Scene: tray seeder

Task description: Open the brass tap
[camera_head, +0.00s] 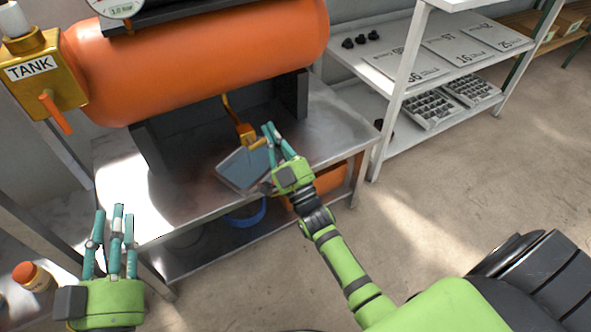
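A small brass tap (244,131) hangs below the orange tank (200,52), on a thin brass pipe, with a short brass part pointing right. My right gripper (274,134) is just right of the tap, its teal fingers reaching up beside that part. The fingers look spread, and whether they touch the tap cannot be told. A larger brass block (60,72) labelled TANK, with an orange lever (55,112), is at the tank's left end. My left gripper (115,225) is at the lower left, its fingers open, empty and pointing up, away from both fittings.
A grey rectangular pan (243,170) sits on the metal bench (335,125) below the tap. Dark supports flank the space under the tank. A shelf (400,88) with trays and plates stands right. An orange-capped jar (32,276) is at the lower left.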

